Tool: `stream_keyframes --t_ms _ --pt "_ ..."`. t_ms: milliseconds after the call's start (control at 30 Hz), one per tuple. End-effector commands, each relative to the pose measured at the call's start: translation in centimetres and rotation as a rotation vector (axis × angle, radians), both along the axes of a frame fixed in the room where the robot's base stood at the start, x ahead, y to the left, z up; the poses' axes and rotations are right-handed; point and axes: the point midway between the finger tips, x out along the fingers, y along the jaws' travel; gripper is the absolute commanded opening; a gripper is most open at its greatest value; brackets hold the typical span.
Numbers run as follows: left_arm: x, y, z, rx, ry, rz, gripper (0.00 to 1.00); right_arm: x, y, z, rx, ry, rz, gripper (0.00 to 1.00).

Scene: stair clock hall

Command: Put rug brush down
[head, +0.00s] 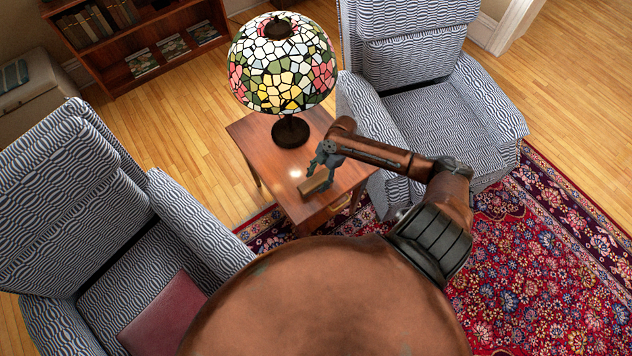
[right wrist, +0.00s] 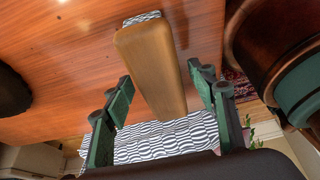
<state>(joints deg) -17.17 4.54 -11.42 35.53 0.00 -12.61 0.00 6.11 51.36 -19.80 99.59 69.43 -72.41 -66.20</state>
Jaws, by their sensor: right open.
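The rug brush (head: 314,184) is a block with a brown wooden back, at the front part of the small wooden side table (head: 262,135). In the right wrist view the brush (right wrist: 152,65) lies lengthwise between the two fingers. My right gripper (head: 322,172) is over the table at the brush. In its wrist view, the gripper (right wrist: 163,82) is open, with a gap showing on each side of the brush. A pale patterned strip shows at the brush's far end. My left gripper is not in view.
A stained-glass lamp (head: 285,75) stands at the back of the table. Patterned armchairs flank it, one at left (head: 75,225) with a red cushion (head: 163,312), one at right (head: 420,110). A drawer handle (head: 340,203) is on the table's front. A red rug (head: 545,270) covers the right floor.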

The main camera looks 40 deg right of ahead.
Motion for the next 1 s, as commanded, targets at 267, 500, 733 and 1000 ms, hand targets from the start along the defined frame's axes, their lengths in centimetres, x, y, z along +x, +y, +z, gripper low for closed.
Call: stream_keyframes --t_ms 267,500,733,1000 --pt "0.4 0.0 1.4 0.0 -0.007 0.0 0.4 -0.2 -2.4 5.7 -0.004 -0.003 0.002 0.52" --pt "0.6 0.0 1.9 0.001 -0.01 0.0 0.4 -0.4 -3.7 8.9 -0.002 -0.001 0.001 0.52" --pt "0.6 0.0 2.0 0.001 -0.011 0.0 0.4 -0.5 -3.9 9.7 0.001 0.0 0.001 0.52" --pt "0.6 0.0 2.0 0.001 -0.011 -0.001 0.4 -0.5 -3.9 9.6 0.001 0.0 0.001 0.52"
